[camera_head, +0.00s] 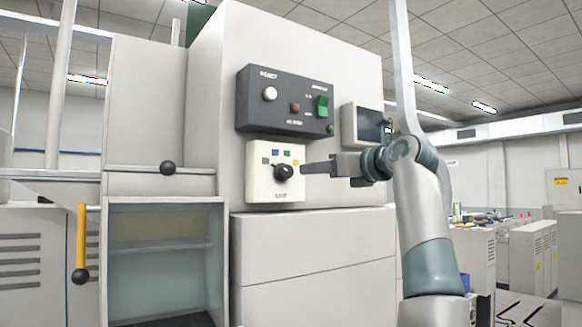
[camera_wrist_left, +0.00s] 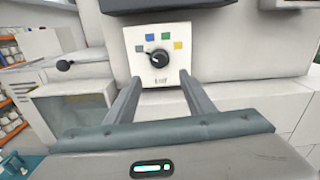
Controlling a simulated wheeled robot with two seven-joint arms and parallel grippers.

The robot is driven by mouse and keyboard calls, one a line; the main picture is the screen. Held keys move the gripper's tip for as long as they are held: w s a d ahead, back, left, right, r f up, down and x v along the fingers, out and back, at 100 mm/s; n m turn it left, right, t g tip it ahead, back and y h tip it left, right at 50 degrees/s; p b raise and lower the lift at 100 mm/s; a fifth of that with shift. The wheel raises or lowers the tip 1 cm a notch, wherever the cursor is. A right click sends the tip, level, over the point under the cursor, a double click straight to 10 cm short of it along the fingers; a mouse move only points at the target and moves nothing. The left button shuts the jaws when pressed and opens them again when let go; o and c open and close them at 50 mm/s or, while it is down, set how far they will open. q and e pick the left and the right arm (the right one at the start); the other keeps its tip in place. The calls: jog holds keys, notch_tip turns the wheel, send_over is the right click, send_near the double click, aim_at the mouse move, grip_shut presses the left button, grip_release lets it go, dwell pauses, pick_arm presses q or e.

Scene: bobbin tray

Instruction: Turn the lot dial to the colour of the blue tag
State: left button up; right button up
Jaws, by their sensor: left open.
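The lot dial (camera_head: 283,172) is a black round knob on a white plate (camera_head: 262,190) on the machine front. It also shows in the left wrist view (camera_wrist_left: 159,59). Grey (camera_wrist_left: 139,48), blue (camera_wrist_left: 150,37), green (camera_wrist_left: 167,36) and yellow (camera_wrist_left: 177,45) patches arc over it. A small light mark shows on the knob's left side; its exact direction is hard to tell. My left gripper (camera_head: 305,169) points at the dial, close in front of it. In the wrist view its fingers (camera_wrist_left: 158,88) are apart, with the dial beyond them. I cannot make out a blue tag.
A dark control panel (camera_head: 288,122) with a white knob and green switch sits above the dial. A small screen (camera_head: 372,125) is to the right. A black ball knob (camera_head: 168,168) and a yellow handle (camera_head: 81,240) are at left. Cabinets stand at the far right.

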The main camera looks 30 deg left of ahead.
aim_at(289, 172)
pick_arm(q)
jog(key=p+x, duration=0.5)
jog(key=x, duration=0.6)
jog(key=shift+a+r+p, duration=0.1)
jog(key=shift+a+p, duration=0.25)
jog(key=shift+p, duration=0.05)
jog(key=shift+w+a, duration=0.3)
jog(key=shift+a, duration=0.3)
jog(key=c, duration=1.1)
